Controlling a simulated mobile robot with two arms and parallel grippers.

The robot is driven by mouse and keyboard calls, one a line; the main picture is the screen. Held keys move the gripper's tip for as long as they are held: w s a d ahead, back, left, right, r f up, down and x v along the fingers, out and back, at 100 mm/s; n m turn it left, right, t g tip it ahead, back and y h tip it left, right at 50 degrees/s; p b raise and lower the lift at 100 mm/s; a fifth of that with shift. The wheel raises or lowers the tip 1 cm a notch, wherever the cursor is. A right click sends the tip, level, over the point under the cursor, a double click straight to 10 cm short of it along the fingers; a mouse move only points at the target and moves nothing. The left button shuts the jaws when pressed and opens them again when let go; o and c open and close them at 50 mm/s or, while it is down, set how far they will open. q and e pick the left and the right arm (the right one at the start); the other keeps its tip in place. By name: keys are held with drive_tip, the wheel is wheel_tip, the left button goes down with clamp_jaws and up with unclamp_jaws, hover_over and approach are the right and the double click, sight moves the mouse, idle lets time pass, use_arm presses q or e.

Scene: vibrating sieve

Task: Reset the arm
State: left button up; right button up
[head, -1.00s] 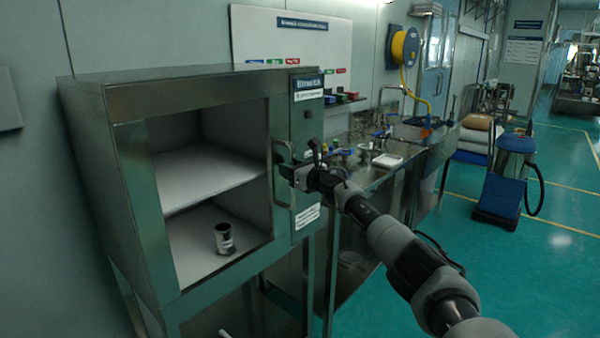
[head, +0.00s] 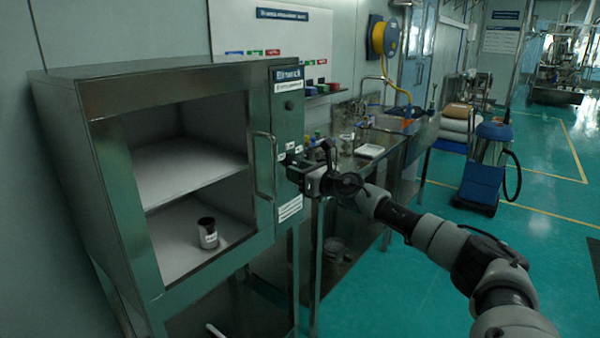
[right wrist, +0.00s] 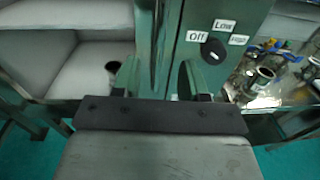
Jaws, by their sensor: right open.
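My right gripper (head: 287,167) is open and empty, in front of the control panel at the right of the steel cabinet (head: 160,82). It is just right of the cabinet's vertical handle (head: 273,178) and apart from it in the head view. In the right wrist view its two fingers (right wrist: 158,80) stand apart, with a dark knob (right wrist: 213,51) and the labels Off, Low and High just beyond the right finger. My left gripper is not in view.
A metal cup (head: 208,233) stands on the cabinet's lower level, below a bare shelf (head: 185,168). A steel bench (head: 345,172) with small items is behind my right arm. A blue wheeled machine (head: 485,175) stands farther right. The green floor between is clear.

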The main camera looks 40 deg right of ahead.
idle(0.5)
